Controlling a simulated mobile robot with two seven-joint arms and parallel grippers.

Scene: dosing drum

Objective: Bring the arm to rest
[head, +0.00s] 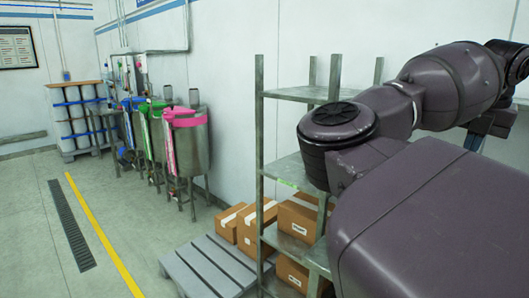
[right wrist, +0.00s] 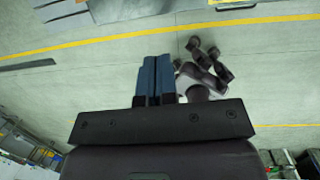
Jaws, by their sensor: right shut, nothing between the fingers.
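My right arm fills the right side of the head view, raised and bent in front of the shelf rack; its gripper is hidden or out of frame there. In the right wrist view my right gripper (right wrist: 157,62) shows two blue fingers side by side, pressed together with nothing between them. It hangs over bare floor (right wrist: 105,70). My left gripper is in neither view.
A metal shelf rack (head: 259,150) with cardboard boxes (head: 297,222) stands close behind my arm. A grey pallet (head: 205,265) lies beside it.

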